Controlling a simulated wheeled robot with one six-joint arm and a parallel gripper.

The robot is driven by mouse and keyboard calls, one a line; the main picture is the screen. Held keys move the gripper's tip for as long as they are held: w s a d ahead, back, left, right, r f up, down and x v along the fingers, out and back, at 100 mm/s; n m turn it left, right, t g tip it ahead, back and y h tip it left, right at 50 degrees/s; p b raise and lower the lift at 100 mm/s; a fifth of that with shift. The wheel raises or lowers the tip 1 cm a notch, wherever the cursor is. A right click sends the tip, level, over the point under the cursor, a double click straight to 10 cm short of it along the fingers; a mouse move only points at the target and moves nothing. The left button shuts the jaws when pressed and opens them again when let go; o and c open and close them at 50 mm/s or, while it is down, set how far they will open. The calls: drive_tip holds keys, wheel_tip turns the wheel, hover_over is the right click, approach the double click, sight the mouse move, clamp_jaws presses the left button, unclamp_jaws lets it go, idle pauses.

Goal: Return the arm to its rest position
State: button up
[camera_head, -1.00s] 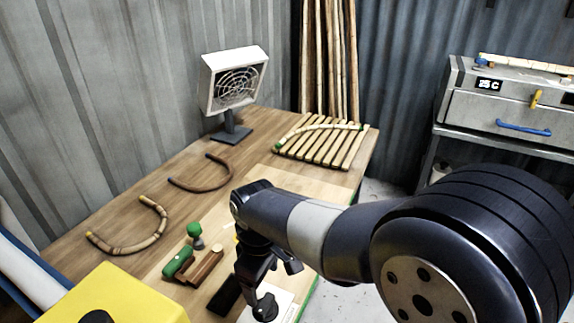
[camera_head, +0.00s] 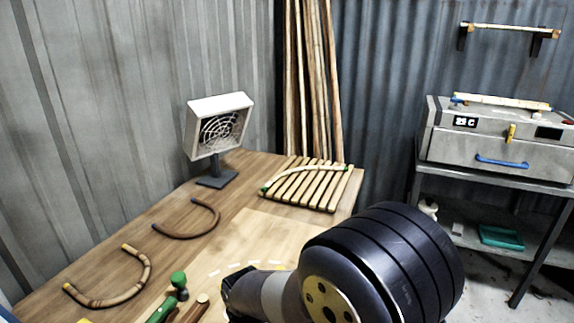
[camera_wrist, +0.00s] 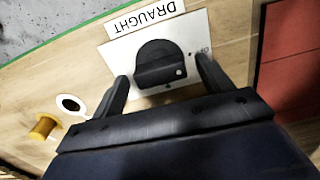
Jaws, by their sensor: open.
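My gripper (camera_wrist: 161,68) is open in the wrist view, with one finger on each side of a dark round knob (camera_wrist: 158,62). The knob sits on a white plate beside a label reading DRAUGHT (camera_wrist: 145,17). Nothing is held, and I cannot tell how far the fingertips are from the knob. In the head view my arm (camera_head: 375,265) fills the lower middle, and the gripper is out of that frame.
The wooden bench (camera_head: 235,235) carries a fan heater (camera_head: 218,130), two bent rattan pieces (camera_head: 120,285) (camera_head: 200,228), a slatted rack (camera_head: 310,185) and a green-handled tool (camera_head: 165,305). Rattan poles (camera_head: 310,90) stand behind. A steam box (camera_head: 495,140) stands right.

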wheel_tip(320, 180, up, 11)
wheel_tip(320, 180, down, 10)
drive_tip(key=shift+f, duration=0.55)
drive_tip(key=m, duration=0.4)
drive_tip(key=shift+m+p, duration=0.3)
drive_tip(key=shift+p, duration=0.1)
drive_tip(key=m+p, duration=0.1)
drive_tip(key=m, duration=0.3)
drive_tip(key=shift+r, duration=0.1)
drive_tip(key=m+p, duration=0.1)
drive_tip(key=m, duration=0.3)
drive_tip(key=shift+m, duration=0.4)
drive_tip(key=m+p, duration=0.1)
drive_tip(key=m, duration=0.3)
drive_tip(key=shift+p, duration=0.4)
drive_tip(key=shift+r, duration=1.1)
